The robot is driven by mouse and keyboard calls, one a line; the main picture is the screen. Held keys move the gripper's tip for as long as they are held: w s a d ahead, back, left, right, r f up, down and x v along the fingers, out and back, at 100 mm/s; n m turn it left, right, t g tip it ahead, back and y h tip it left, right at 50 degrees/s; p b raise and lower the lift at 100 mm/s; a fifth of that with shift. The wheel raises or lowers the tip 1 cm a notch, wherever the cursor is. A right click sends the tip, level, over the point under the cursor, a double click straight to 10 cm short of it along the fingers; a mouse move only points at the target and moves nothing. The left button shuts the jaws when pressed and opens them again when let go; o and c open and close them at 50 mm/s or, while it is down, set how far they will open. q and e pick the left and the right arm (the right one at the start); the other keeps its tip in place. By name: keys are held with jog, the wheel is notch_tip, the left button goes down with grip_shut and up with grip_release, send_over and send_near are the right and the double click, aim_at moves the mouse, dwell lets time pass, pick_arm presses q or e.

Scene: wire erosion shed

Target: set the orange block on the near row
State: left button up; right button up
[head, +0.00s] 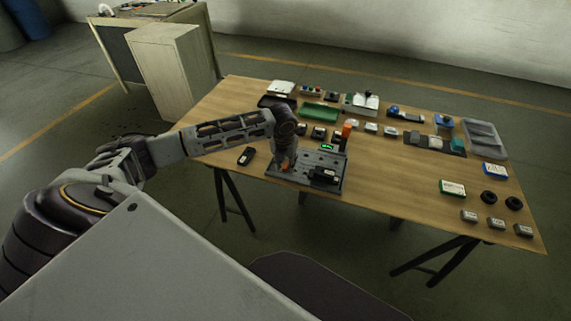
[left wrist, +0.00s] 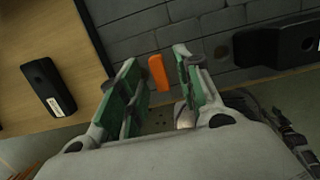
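The orange block (head: 285,168) is at the left part of a dark grey plate (head: 308,183) on the table's near edge. In the left wrist view the orange block (left wrist: 158,72) shows between the fingertips, with gaps on both sides. My left gripper (head: 288,160) points down over the plate and hides part of the block in the head view. Its green-padded fingers (left wrist: 165,80) are apart. I cannot tell which marked row is the near row. My right gripper is in neither view.
A black device (head: 325,175) sits on the plate, right of the gripper. Another black device (head: 246,156) lies on the table to the left. An orange-topped item (head: 346,130) stands behind the plate. A green tray (head: 320,112) and several small parts fill the back.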

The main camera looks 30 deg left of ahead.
aim_at(285, 168)
pick_arm(q)
jog(key=shift+r, duration=0.5)
jog(key=r, duration=0.4)
jog(key=s+r, duration=0.1)
jog(key=shift+d+r+p, duration=0.15)
jog(key=shift+r+p, duration=0.15)
jog(key=shift+r, duration=0.1)
jog(key=r, duration=0.4)
jog(key=shift+s+d+r, duration=0.1)
jog(key=shift+s+r, duration=0.2)
jog(key=shift+r, duration=0.05)
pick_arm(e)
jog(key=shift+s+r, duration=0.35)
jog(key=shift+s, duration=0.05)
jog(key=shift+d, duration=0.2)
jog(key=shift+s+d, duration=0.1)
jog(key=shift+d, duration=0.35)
